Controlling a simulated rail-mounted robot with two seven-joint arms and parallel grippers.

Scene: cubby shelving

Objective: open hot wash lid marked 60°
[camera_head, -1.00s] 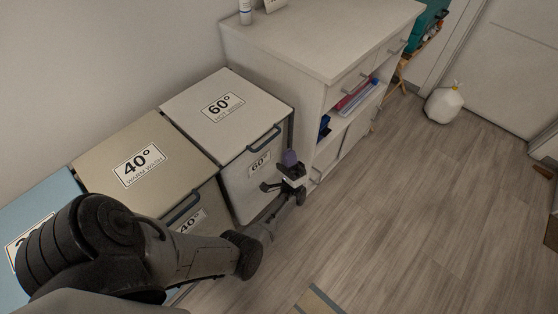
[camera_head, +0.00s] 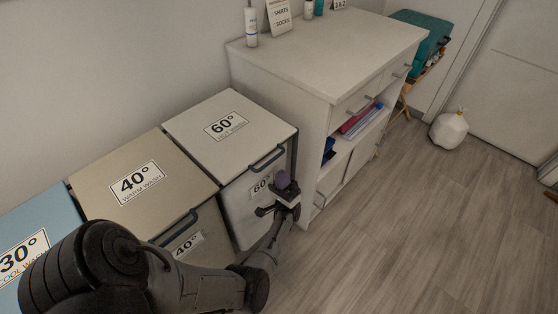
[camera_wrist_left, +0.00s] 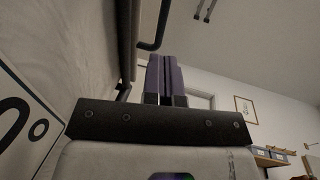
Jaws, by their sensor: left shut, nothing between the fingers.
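The hot wash bin has a white lid (camera_head: 240,113) marked 60°, which lies shut. A dark bar handle (camera_head: 267,157) runs along its front edge. My left gripper (camera_head: 284,180) is shut and empty, in front of the bin and just below and right of the handle. In the left wrist view the purple fingers (camera_wrist_left: 165,80) are together and point up, with dark handle bars (camera_wrist_left: 153,40) beyond them. Contact with the handle cannot be told. Part of the bin's front label (camera_wrist_left: 25,125) shows at left. My right gripper is not in view.
A tan 40° bin (camera_head: 130,205) and a blue 30° bin (camera_head: 45,215) stand to the left, partly behind my left arm. A white cabinet (camera_head: 330,60) with bottles and signs on top stands close on the right. The floor (camera_head: 400,230) in front is clear.

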